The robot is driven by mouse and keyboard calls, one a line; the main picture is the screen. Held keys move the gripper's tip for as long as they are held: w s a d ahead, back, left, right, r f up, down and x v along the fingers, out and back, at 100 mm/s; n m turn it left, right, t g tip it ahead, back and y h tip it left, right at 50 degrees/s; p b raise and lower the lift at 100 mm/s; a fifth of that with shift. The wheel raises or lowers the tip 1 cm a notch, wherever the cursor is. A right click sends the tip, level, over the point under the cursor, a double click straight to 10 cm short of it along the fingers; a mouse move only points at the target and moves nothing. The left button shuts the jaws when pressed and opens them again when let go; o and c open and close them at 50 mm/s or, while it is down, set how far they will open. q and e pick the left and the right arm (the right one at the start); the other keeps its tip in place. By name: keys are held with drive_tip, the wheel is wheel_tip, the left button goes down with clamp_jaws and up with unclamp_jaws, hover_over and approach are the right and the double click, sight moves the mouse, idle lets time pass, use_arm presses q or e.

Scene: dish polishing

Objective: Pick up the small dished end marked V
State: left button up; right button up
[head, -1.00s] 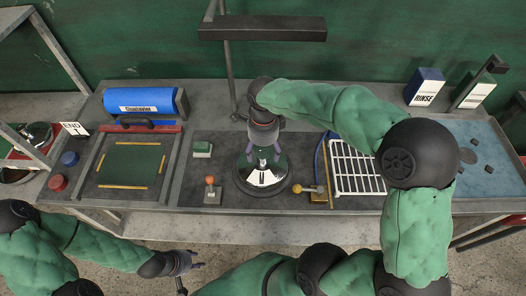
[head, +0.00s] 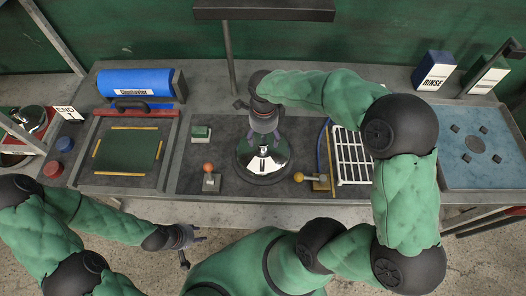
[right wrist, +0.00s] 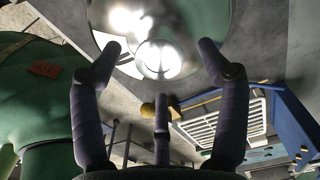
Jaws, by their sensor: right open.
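A shiny domed dished end (head: 268,160) sits on a dark round base (head: 262,178) in the middle of the bench. A small dark mark shows in its bright glare, but I cannot read it surely. My right gripper (head: 263,138) is above it, pointing down, open and empty. In the right wrist view the bright dome (right wrist: 152,30) lies beyond the spread fingers of my right gripper (right wrist: 160,47); contact cannot be judged. My left gripper (head: 194,250) is in front of the bench, fingers apart and empty. Another shiny dome (head: 32,118) is at the far left.
A red-knobbed lever (head: 208,168) and yellow-knobbed lever (head: 299,177) flank the base. A white rack (head: 352,158) and blue tray (head: 500,172) are to the right. A framed green pad (head: 128,150) and blue roll (head: 135,83) are left. A lamp (head: 265,10) hangs above.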

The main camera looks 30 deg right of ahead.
sight(263, 140)
wheel_tip(263, 140, down, 3)
drive_tip(key=shift+w+f, duration=0.1)
drive_tip(key=shift+w, duration=0.05)
drive_tip(key=shift+a, duration=0.1)
drive_tip(key=c, duration=1.4)
drive_tip(key=shift+w, duration=0.1)
clamp_jaws()
drive_tip(key=shift+r, duration=0.2)
